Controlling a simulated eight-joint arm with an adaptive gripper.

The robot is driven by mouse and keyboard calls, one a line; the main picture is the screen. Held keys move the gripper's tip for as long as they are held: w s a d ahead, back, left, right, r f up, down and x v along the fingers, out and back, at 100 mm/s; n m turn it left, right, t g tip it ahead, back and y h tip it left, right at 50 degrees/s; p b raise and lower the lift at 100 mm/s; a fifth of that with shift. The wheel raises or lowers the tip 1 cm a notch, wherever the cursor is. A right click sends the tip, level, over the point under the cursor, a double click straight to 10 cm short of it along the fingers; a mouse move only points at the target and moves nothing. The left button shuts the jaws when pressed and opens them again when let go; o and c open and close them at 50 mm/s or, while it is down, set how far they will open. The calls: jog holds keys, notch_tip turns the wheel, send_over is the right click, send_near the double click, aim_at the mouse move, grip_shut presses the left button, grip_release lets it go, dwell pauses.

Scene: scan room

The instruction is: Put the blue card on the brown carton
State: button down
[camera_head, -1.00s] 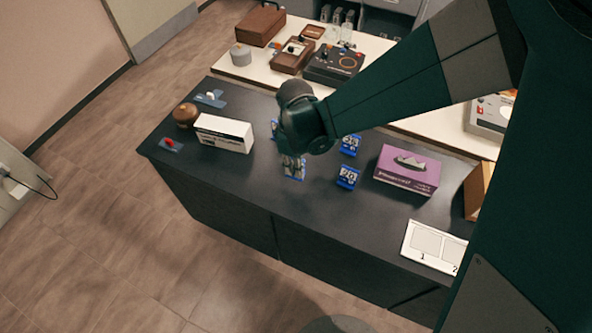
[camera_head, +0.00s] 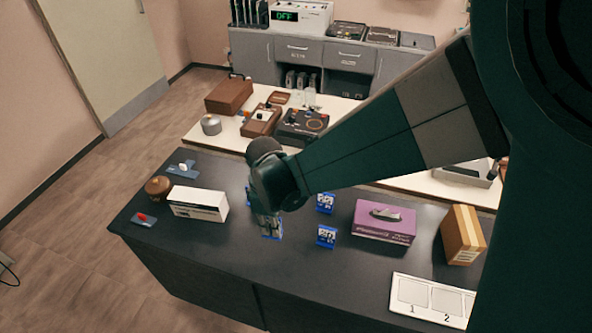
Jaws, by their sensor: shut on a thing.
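My gripper (camera_head: 268,222) points down over the dark counter, left of its middle, and is shut on a blue card (camera_head: 272,236). The arm partly hides the fingers and the card; I cannot tell whether the card is clear of the counter. Two other blue cards with white print lie to the right, one farther back (camera_head: 325,202) and one nearer (camera_head: 326,236). The brown carton (camera_head: 462,236), with a pale tape strip, stands at the right of the counter, partly beside my arm's dark upper part.
A purple tissue box (camera_head: 384,233) stands between the cards and the carton. A white numbered board (camera_head: 425,311) lies at the front right. A white box (camera_head: 198,204) and a brown round object (camera_head: 158,188) stand at the left. The front middle of the counter is clear.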

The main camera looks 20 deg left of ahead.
jog(key=shift+w+d, duration=0.1)
dwell(0.3)
jog(key=w+d+r+m+p, duration=0.25)
jog(key=w+d, duration=0.35)
jog(key=d, duration=0.3)
jog(key=w+d+r+m+p, duration=0.1)
jog(key=w+d+r+m, duration=0.1)
jog(key=w+d+m, duration=0.5)
jog(key=w+d+r+p, duration=0.2)
jog(key=w+d, duration=0.3)
jog(key=d, duration=0.7)
jog(key=d+r+m+p, duration=0.1)
jog(key=d+r+m, duration=0.1)
jog(key=d, duration=0.8)
jog(key=w+d+r+m+p, duration=0.1)
jog(key=d+m, duration=0.3)
jog(key=d, duration=0.7)
jog(key=d+r+m+p, duration=0.3)
jog(key=d, duration=0.8)
jog(key=shift+w+r, duration=0.4)
jog(key=shift+a+m, duration=0.1)
jog(key=shift+m, duration=0.15)
jog(key=shift+f, duration=2.95)
